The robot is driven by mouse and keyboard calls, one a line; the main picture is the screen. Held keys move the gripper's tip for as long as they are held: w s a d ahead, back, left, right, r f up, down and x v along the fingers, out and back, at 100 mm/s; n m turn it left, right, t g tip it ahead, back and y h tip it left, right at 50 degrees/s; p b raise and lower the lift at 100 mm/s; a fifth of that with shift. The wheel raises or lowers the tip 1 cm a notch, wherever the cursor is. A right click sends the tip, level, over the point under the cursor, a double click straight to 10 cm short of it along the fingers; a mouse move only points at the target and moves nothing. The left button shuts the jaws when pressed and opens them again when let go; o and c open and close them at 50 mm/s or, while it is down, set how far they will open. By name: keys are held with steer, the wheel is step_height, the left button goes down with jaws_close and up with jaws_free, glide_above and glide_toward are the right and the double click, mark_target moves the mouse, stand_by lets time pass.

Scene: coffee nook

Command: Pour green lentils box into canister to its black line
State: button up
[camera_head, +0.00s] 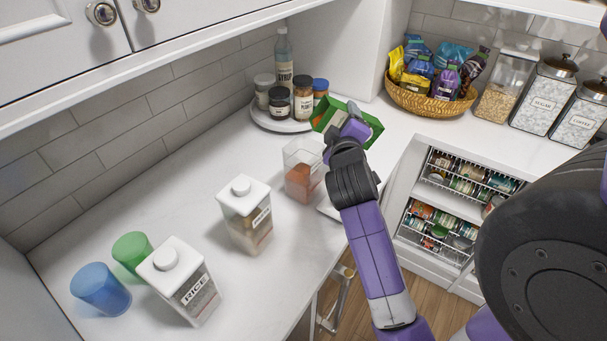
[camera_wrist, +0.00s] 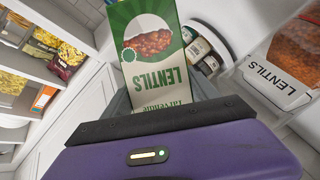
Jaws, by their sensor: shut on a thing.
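The green lentils box (camera_head: 374,128) is held in my gripper (camera_head: 353,130), above the counter and just right of the clear canister. In the wrist view the box (camera_wrist: 152,50) shows its green front with a lentil picture and the word LENTILS. My gripper is shut on it. The clear canister (camera_head: 303,172) stands upright on the counter with orange-brown lentils in its lower part. It also shows in the wrist view (camera_wrist: 280,68), at the right, with a LENTILS label. I cannot make out its black line or any falling lentils.
A canister (camera_head: 246,215) and a RICE canister (camera_head: 185,282), both white-lidded, stand nearer. Blue (camera_head: 100,289) and green (camera_head: 131,253) cups are at left. A round tray (camera_head: 265,122) of jars stands behind, close to the box. A snack basket (camera_head: 416,105) is at back right.

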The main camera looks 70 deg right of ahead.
steer(key=shift+s+a+r, duration=0.1)
steer(key=shift+s+a, duration=0.2)
steer(key=shift+a, duration=0.1)
steer(key=shift+w+d, duration=0.1)
steer(key=shift+w+d, duration=0.55)
steer(key=shift+d, duration=0.25)
steer(key=shift+s+a+n, duration=0.3)
steer(key=shift+a+n, duration=0.1)
steer(key=shift+a, duration=0.05)
steer(key=shift+w+n, duration=0.1)
steer(key=shift+n, duration=0.3)
steer(key=shift+h, duration=0.3)
